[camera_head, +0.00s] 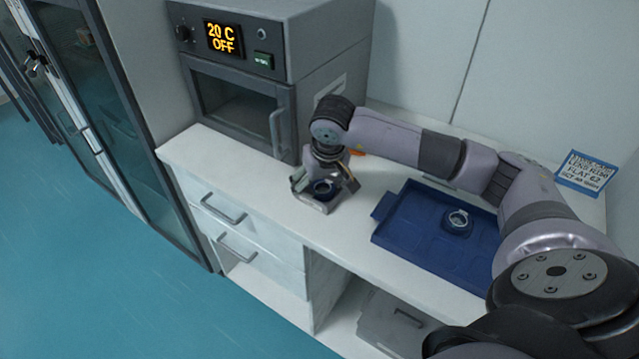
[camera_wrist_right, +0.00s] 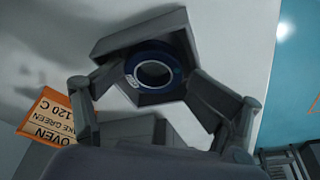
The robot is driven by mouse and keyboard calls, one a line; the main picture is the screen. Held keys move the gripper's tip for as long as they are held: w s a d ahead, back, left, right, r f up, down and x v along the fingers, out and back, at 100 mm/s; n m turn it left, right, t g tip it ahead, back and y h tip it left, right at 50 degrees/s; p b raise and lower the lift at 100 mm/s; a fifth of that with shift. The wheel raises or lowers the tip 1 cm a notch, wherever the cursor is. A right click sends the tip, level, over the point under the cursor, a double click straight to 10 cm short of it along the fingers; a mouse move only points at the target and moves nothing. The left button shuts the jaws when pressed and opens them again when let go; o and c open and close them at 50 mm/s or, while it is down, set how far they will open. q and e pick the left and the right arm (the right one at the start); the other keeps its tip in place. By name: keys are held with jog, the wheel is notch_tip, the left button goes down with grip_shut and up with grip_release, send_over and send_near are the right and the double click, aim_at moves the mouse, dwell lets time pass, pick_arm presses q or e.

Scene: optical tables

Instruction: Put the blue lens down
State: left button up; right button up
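The blue lens (camera_head: 325,187) is a small dark blue ring with a clear middle. It shows at the fingers of my right gripper (camera_head: 324,182), over the left part of the white counter. In the right wrist view the lens (camera_wrist_right: 153,74) lies between the two fingertips, which seem to touch its sides. A grey block (camera_wrist_right: 118,47) shows directly under or behind the lens; whether the lens rests on it I cannot tell. My left gripper is not in view.
A grey oven (camera_head: 240,95), reading 20 C OFF, stands behind. An orange oven label (camera_wrist_right: 47,117) and a blue-edged sign (camera_head: 587,174) are nearby.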

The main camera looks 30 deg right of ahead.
jog(key=shift+d, duration=0.1)
dwell(0.3)
jog(key=shift+r+p, duration=0.45)
jog(key=shift+p, duration=0.05)
jog(key=shift+w+r+p, duration=0.1)
jog(key=shift+r+p, duration=0.3)
jog(key=shift+p, duration=0.1)
jog(key=b+v, duration=0.2)
jog(key=v, duration=0.9)
jog(key=shift+s+r, duration=0.2)
jog(key=shift+r, duration=0.15)
jog(key=shift+f, duration=0.1)
